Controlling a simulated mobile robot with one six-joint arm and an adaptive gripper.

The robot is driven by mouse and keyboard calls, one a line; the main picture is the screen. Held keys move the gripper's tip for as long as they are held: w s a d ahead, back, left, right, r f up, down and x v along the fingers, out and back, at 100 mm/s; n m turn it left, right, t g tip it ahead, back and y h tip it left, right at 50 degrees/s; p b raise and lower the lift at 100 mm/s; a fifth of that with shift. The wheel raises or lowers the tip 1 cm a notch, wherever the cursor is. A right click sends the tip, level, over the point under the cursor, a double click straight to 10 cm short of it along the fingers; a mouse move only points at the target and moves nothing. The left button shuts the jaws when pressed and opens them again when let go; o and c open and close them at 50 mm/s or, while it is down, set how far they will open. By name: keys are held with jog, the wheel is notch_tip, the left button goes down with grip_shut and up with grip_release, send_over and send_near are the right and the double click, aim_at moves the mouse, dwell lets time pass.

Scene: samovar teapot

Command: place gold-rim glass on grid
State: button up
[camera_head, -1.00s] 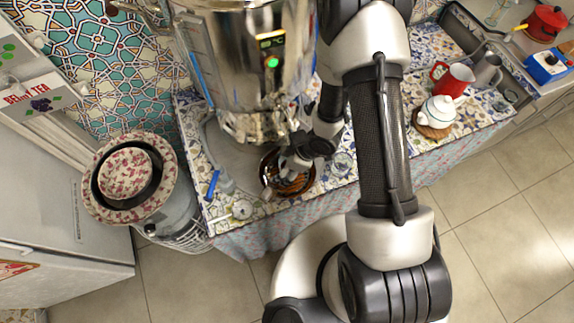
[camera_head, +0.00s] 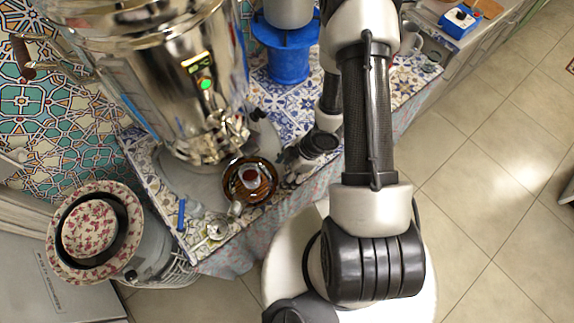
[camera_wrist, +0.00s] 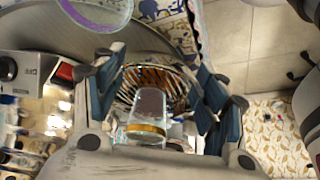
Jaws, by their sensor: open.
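The gold-rim glass (camera_wrist: 148,112) stands between my gripper's spread fingers in the wrist view, its gold band toward the camera. Behind it is the round brown slatted grid (camera_wrist: 172,82). In the head view the glass (camera_head: 250,177) appears on the amber-brown round grid (camera_head: 232,190) under the samovar's tap, with a reddish patch inside it. My gripper (camera_wrist: 158,92) is open, with its blue-padded fingers on either side of the glass and visible gaps. In the head view my gripper (camera_head: 284,165) is just right of the grid, its fingertips hard to make out.
The steel samovar (camera_head: 180,85) stands close behind the grid. A blue stand (camera_head: 288,58) holds a grey pot to the right. A blue-handled item (camera_head: 181,215) lies near the counter's edge. A purple-rimmed clear vessel (camera_wrist: 100,14) shows in the wrist view.

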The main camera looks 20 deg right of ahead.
jog(key=w+d+r+m+t+h, duration=0.1)
jog(key=w+d+r+h, duration=0.15)
jog(key=r, duration=0.25)
jog(key=w+d+r+m+t+h, duration=0.1)
jog(key=w+d+r+m+h, duration=0.1)
jog(key=w+d+r, duration=0.3)
notch_tip(320, 180, up, 14)
jog(key=d+m+h, duration=0.2)
jog(key=m+h, duration=0.1)
jog(key=m, duration=0.1)
jog(key=s+a+r+m+y, duration=0.1)
jog(key=s+a+r+m, duration=0.2)
jog(key=s+a+r, duration=0.2)
jog(key=s+a+r+m+t+y, duration=0.1)
jog(key=s+a+r+m, duration=0.3)
jog(key=s+r, duration=0.7)
jog(key=shift+s+a+r+y, duration=0.3)
jog(key=shift+s+a+y, duration=0.15)
jog(key=shift+s+a, duration=0.35)
jog(key=shift+d, duration=0.1)
notch_tip(320, 180, down, 4)
jog(key=b, duration=0.4)
jog(key=shift+f, duration=0.25)
